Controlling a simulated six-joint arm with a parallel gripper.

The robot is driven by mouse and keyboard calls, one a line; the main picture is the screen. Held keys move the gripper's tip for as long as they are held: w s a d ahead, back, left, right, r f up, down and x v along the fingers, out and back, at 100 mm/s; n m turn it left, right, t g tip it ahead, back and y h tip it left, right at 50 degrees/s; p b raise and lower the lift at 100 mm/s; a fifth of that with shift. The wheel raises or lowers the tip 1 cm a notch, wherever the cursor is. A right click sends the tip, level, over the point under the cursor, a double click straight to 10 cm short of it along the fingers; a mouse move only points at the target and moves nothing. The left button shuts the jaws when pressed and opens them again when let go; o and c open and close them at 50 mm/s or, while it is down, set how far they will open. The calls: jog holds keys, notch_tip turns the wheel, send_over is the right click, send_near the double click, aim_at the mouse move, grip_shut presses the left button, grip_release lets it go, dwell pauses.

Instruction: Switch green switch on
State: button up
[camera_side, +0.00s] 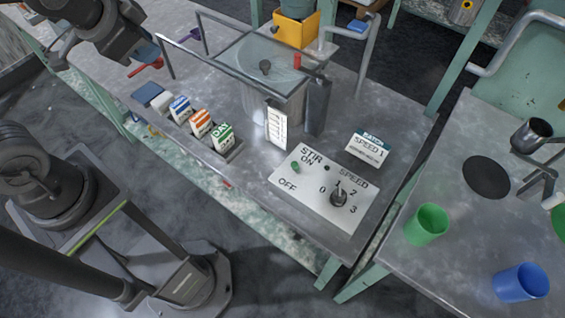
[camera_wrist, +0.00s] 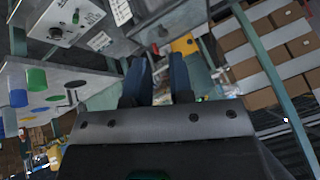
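The green switch (camera_side: 295,167) is a small round-ended lever on a white control panel (camera_side: 311,206) near the front right of the metal bench. In the wrist view the panel (camera_wrist: 41,15) is at upper left, with a small green spot that looks like the switch (camera_wrist: 76,17). My gripper (camera_wrist: 160,60) shows two dark blue fingers apart with nothing between them. It is well away from the switch, towards the top left of the side view.
A dark speed knob (camera_side: 338,197) shares the panel. A BATCH card (camera_side: 368,147) stands behind it. A glass-topped tank (camera_side: 265,75) with metal rails, a white scale (camera_side: 276,127) and several label blocks (camera_side: 201,122) lie to the left. Green (camera_side: 426,224) and blue (camera_side: 521,282) cups stand on the right table.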

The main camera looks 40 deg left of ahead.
jog(key=w+f+m, duration=0.3)
jog(key=w+m, duration=0.1)
jog(key=w+f+m, duration=0.2)
jog(key=shift+w+a+f+t, duration=0.2)
jog(key=shift+a+f+t, duration=0.1)
jog(key=shift+f+t, duration=0.1)
grip_shut()
jog(key=w+d+f+m+h, duration=0.2)
jog(key=w+d+f+m, duration=0.15)
jog(key=f+m, duration=0.55)
jog(key=s+d+f+m+h, duration=0.2)
jog(key=d+f+m+h, duration=0.1)
jog(key=f+m+h, duration=0.1)
jog(key=s+d+f+m+g+h, duration=0.1)
jog(key=s+d+f+m+h, duration=0.2)
jog(key=f+m, duration=0.3)
jog(key=shift+s+d+f+m+g+h, duration=0.2)
jog(key=shift+d+f+m+g+h, duration=0.15)
jog(key=shift+d+f+h, duration=0.25)
